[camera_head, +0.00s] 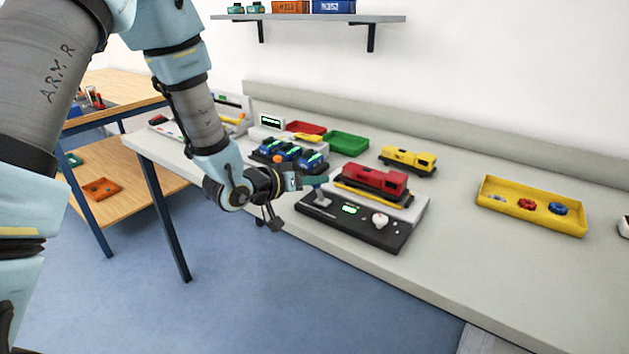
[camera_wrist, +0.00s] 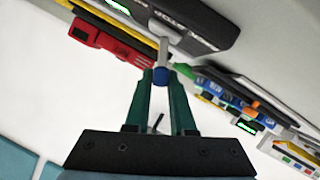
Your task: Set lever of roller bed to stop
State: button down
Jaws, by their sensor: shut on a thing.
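The roller bed (camera_head: 412,205) stands on the long grey bench with a red locomotive (camera_head: 374,179) lying on it. Its black front panel (camera_head: 378,237) carries a small green-lit display (camera_head: 349,209), a white knob (camera_head: 380,220) and, at the left end, a lever (camera_head: 320,199). My gripper (camera_head: 316,181) reaches in from the left, over the lever. In the wrist view the green fingers of my gripper (camera_wrist: 161,88) are shut on the lever's blue knob (camera_wrist: 160,76), with its grey shaft (camera_wrist: 163,50) running up to the panel.
Blue units (camera_head: 288,152) stand just left of the roller bed. A red tray (camera_head: 305,128), a green tray (camera_head: 348,142) and a yellow locomotive (camera_head: 407,160) are behind. A yellow tray (camera_head: 534,221) with small parts is at right. The bench between is clear.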

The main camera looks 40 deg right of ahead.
jog(key=s+m+t+b, duration=0.1)
jog(key=m+b, duration=0.1)
jog(key=b, duration=0.2)
jog(key=shift+s+d+y+b, duration=0.2)
jog(key=shift+y+b, duration=0.1)
jog(key=shift+s+m+t+b, duration=0.3)
jog(key=shift+m+t+b, duration=0.15)
jog(key=shift+b, duration=0.55)
jog(key=shift+s+r+m+b, duration=0.1)
jog(key=shift+r+m+b, duration=0.15)
jog(key=shift+b, duration=0.1)
jog(key=c, duration=0.8)
grip_release()
jog(key=shift+t, duration=0.25)
jog(key=shift+o, duration=0.2)
jog(key=b+v, duration=0.4)
jog(key=v, duration=0.6)
jog(key=shift+a+r+b, duration=0.25)
jog(key=shift+r+b, duration=0.05)
jog(key=shift+b, duration=0.1)
